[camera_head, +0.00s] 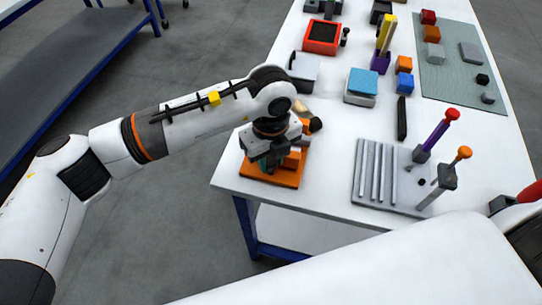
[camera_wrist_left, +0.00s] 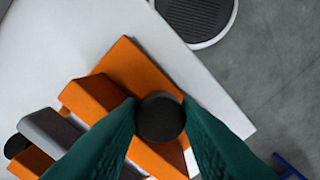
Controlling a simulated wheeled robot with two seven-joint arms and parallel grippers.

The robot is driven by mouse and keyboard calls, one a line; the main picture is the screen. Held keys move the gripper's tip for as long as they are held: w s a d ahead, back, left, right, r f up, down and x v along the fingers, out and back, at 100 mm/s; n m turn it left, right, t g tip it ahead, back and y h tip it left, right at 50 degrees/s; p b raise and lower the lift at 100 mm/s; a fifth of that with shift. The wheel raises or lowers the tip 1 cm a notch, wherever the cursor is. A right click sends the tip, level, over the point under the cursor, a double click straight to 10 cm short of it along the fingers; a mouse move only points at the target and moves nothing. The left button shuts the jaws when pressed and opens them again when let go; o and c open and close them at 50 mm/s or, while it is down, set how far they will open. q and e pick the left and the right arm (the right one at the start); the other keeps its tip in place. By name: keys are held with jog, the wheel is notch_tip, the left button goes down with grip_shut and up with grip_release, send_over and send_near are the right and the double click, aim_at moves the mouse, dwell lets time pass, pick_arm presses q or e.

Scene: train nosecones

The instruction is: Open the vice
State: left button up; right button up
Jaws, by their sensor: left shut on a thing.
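The orange vice (camera_head: 290,180) sits at the near left corner of the white table, partly hidden under my left gripper (camera_head: 266,164) in the head view. In the left wrist view the vice (camera_wrist_left: 128,62) shows orange blocks, a dark grey jaw piece (camera_wrist_left: 48,128) and a round black knob (camera_wrist_left: 160,117). The green fingers of my left gripper (camera_wrist_left: 160,122) are on both sides of the knob and shut on it. The vice's lower parts are hidden by the fingers. I cannot see my right gripper.
Right of the vice lies a grey plate (camera_head: 366,176) with slots and upright tools, including a purple-handled one (camera_head: 437,132). A blue-topped box (camera_head: 362,82) and a red tray (camera_head: 322,34) stand farther back. A grey mat (camera_head: 455,75) holds several blocks.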

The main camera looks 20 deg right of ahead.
pick_arm(q)
jog(key=shift+w+r, duration=0.1)
jog(key=shift+w, duration=0.05)
jog(key=o, duration=1)
jog(key=shift+c, duration=0.2)
jog(key=shift+a, duration=0.1)
